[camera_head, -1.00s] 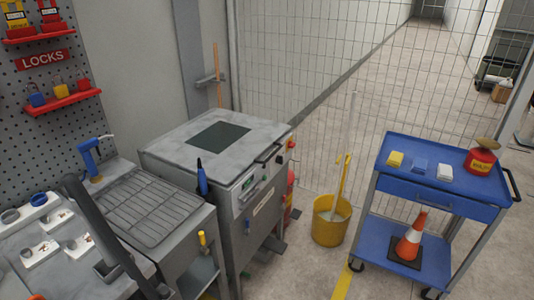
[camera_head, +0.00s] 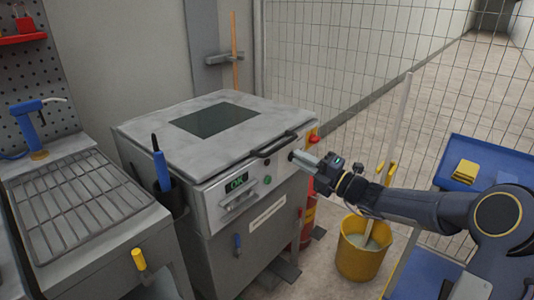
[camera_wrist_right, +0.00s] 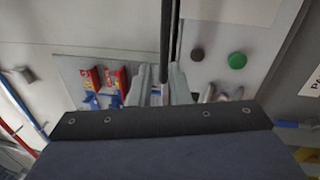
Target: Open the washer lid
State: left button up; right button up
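The washer (camera_head: 232,231) is a grey cabinet with a green-lit display on its front panel. Its flat lid (camera_head: 160,130), with a dark window, is shut. A dark bar handle (camera_head: 275,146) runs along the lid's front right edge. My right gripper (camera_head: 302,158) is at the right end of this handle, reaching in from the right. In the right wrist view its two fingers (camera_wrist_right: 160,85) stand a little apart, and the dark handle bar (camera_wrist_right: 165,38) lines up with the gap between them. I cannot tell whether they touch it. My left gripper is out of view.
A sink with a wire rack (camera_head: 75,205) stands left of the washer, with a blue-handled tool (camera_head: 161,172) between them. A yellow bucket (camera_head: 361,262) and a blue cart (camera_head: 490,152) stand to the right. A mesh fence (camera_head: 340,70) is behind.

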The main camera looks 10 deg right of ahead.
aim_at(282, 144)
jog(key=shift+m+t, duration=0.3)
jog(key=shift+m, duration=0.6)
jog(key=w+a, duration=0.1)
jog(key=w, duration=0.1)
jog(key=w+a, duration=0.1)
jog(key=w, duration=0.2)
jog(key=w+a+b, duration=0.1)
jog(key=w, duration=0.1)
jog(key=shift+w+a+r, duration=0.4)
jog(key=shift+c, duration=0.3)
grip_shut()
